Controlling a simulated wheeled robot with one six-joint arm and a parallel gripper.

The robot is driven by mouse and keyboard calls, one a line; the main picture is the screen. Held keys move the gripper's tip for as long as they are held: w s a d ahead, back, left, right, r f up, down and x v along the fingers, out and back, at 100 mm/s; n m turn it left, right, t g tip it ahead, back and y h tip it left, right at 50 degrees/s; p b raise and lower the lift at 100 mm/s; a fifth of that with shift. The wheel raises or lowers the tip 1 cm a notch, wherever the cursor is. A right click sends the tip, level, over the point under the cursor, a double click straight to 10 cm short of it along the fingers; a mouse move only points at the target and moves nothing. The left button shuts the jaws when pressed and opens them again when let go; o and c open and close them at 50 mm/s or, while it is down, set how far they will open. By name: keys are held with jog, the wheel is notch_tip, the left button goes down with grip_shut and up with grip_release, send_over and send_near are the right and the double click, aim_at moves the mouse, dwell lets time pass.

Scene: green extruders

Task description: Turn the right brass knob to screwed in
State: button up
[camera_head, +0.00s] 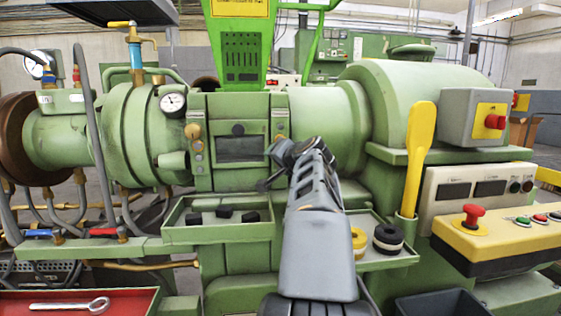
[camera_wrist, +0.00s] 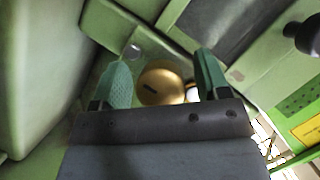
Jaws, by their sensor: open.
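The right brass knob (camera_wrist: 162,84) shows in the wrist view as a round brass face with a dark slot. It lies between the two green pads of my open gripper (camera_wrist: 162,66), with a visible gap on each side. In the head view my gripper (camera_head: 275,152) is at the right edge of the dark window panel and hides much of the knob (camera_head: 280,138). The left brass knob (camera_head: 193,131) is at the panel's other side. I cannot tell how far the right knob is screwed in.
Below the panel, a green tray (camera_head: 218,239) holds several black pieces. Another tray (camera_head: 400,262), right of my arm, holds yellow and black rings. A yellow paddle (camera_head: 419,140) stands upright at the right. A dark rounded handle (camera_wrist: 302,35) juts in at the wrist view's upper right.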

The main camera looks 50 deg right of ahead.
jog(key=p+v, duration=0.1)
jog(key=v, duration=1.2)
jog(key=shift+s+r, duration=0.25)
jog(key=shift+s, duration=0.1)
